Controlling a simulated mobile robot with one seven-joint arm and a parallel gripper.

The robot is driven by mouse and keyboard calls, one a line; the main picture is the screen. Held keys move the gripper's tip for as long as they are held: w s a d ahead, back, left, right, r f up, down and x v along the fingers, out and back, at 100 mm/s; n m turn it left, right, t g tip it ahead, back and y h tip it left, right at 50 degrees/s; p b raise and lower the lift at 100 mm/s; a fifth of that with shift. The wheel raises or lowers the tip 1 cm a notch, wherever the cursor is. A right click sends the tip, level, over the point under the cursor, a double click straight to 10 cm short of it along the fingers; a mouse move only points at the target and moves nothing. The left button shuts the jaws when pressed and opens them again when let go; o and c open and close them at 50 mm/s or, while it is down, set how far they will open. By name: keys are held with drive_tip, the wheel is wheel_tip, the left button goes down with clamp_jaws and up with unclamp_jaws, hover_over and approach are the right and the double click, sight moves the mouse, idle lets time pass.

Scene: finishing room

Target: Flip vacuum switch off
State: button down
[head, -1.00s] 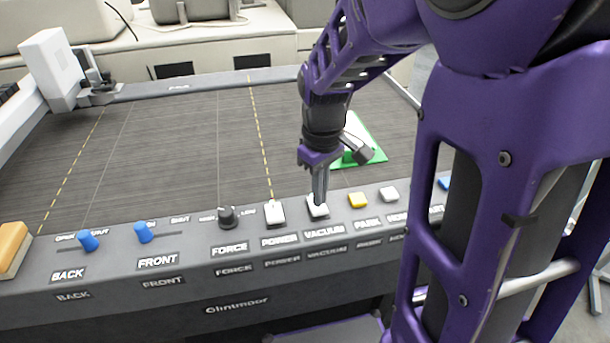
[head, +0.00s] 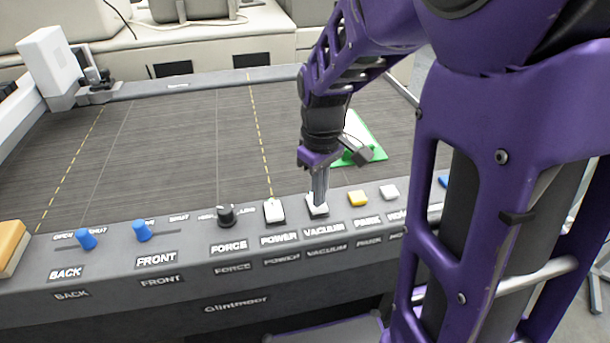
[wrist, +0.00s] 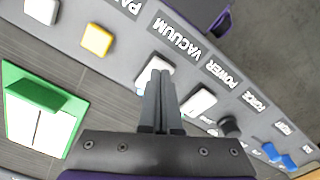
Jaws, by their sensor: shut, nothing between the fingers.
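The white vacuum switch (head: 317,208) sits on the sloped grey control panel above the label VACUUM. My gripper (head: 320,203) points down with its fingers shut and empty, its tips at the switch, partly covering it. In the wrist view the shut fingers (wrist: 161,88) lie over the vacuum switch (wrist: 154,70), which shows around the tips. They look to be touching it or very close; I cannot tell which. The switch's exact tilt is partly hidden by the fingers.
The white power switch (head: 274,211) is just left of the vacuum switch, and the yellow button (head: 357,198) just right. A black force knob (head: 227,216) and blue levers (head: 142,231) are farther left. A green-edged board (head: 362,137) lies on the dark bed (head: 180,150) behind.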

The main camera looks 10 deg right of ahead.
drive_tip(key=shift+f+b, duration=0.4)
drive_tip(key=shift+f, duration=0.25)
drive_tip(key=shift+r, duration=0.2)
drive_tip(key=shift+r+p, duration=2.95)
drive_tip(key=shift+r, duration=0.45)
